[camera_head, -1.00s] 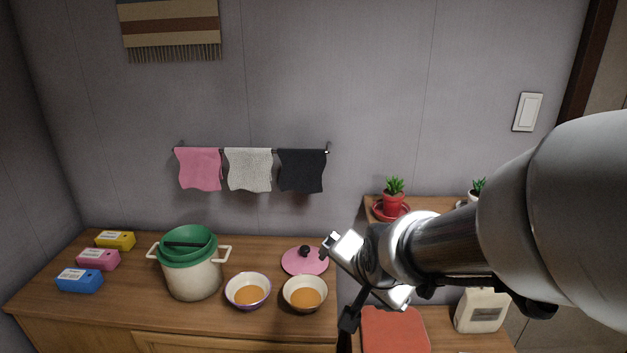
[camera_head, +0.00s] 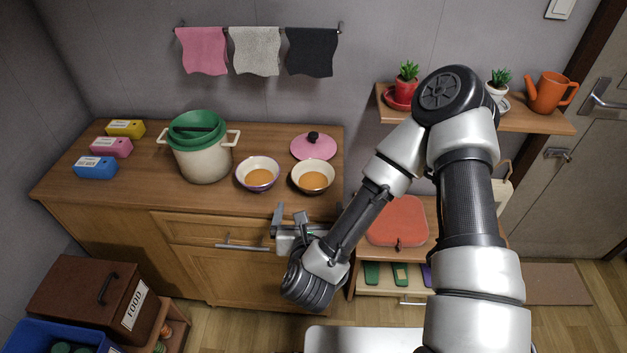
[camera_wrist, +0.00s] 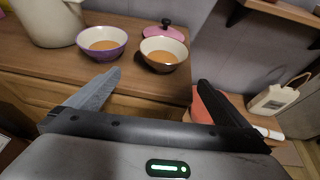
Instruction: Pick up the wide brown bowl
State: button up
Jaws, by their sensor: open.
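The brown bowl (camera_head: 313,187) stands upright on the wooden counter near its right front edge, with a cream inside and an orange-brown bottom. In the wrist view its brown outside (camera_wrist: 164,66) shows ahead, between the lines of my two fingers. My gripper (camera_head: 289,216) is open and empty, in front of the counter edge and just short of the bowl, not touching it. A similar bowl with a purple outside (camera_wrist: 101,52) stands close to its left; it also shows in the head view (camera_head: 258,186).
A pink lid (camera_head: 312,147) lies behind the brown bowl. A cream pot (camera_head: 203,164) with a green colander stands farther left, beyond the purple bowl. A lower shelf unit with a red board (camera_head: 397,220) is at the right. The counter's front strip is clear.

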aim_at(311, 191)
jog(key=w+f+b, duration=0.1)
jog(key=w+b, duration=0.1)
jog(key=b, duration=0.8)
jog(key=shift+w+f+b, duration=0.15)
jog(key=shift+f+b, duration=0.15)
jog(key=shift+f, duration=0.1)
jog(key=x, duration=0.9)
jog(key=shift+w+r, duration=0.3)
jog(key=x, duration=0.2)
jog(key=b+x, duration=0.1)
jog(key=x, duration=0.2)
jog(key=shift+w+d+r, duration=0.15)
jog(key=shift+w+d, duration=0.05)
jog(key=shift+d, duration=0.05)
jog(key=shift+r, duration=0.1)
jog(key=c, duration=1.8)
